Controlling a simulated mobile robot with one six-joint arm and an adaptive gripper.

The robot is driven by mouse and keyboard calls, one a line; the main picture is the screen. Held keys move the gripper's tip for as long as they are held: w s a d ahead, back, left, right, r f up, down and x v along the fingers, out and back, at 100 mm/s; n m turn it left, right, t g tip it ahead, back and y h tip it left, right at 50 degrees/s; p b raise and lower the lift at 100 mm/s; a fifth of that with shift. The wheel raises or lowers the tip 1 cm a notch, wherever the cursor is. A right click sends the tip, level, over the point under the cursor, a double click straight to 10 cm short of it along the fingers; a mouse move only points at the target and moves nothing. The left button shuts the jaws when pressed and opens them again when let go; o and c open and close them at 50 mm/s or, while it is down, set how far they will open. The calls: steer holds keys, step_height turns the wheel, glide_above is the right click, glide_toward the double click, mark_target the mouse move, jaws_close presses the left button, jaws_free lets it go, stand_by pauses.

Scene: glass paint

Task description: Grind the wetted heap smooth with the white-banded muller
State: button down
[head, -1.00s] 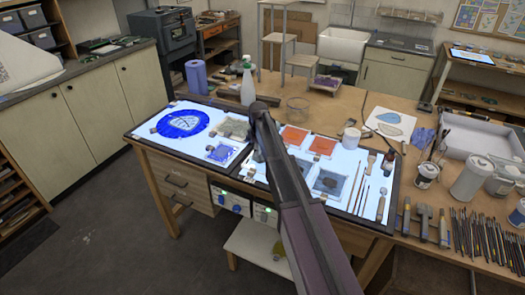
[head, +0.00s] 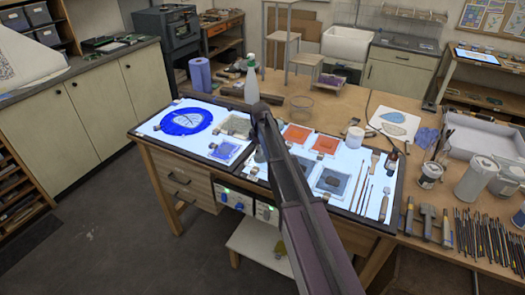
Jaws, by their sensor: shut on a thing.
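My arm crosses the lit panel, and it hides most of my gripper (head: 260,153). Only a small part shows beside the arm, low over the panel and right of the blue-smeared slab (head: 226,151). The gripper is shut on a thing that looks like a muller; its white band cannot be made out. The blue-smeared slab lies flat on the panel. Another grey slab (head: 345,190) bears a dark brown patch (head: 333,181), right of my arm. I cannot tell which patch is the wetted heap, or whether the muller touches a slab.
A white spray bottle (head: 251,82) stands behind the panel, with a clear glass dish (head: 299,106) to its right. Orange glass sheets (head: 297,134), brushes (head: 365,191) and a dark bottle (head: 392,160) crowd the panel's right half. A blue round design (head: 186,121) lies left.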

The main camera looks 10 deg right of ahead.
steer(key=shift+s+d+f, duration=0.1)
steer(key=shift+s, duration=0.2)
steer(key=shift+s+d, duration=0.35)
steer(key=shift+d, duration=0.35)
stand_by(0.3)
steer(key=shift+w+d, duration=0.1)
steer(key=shift+d, duration=0.55)
steer(key=shift+w, duration=0.1)
steer(key=shift+w, duration=0.8)
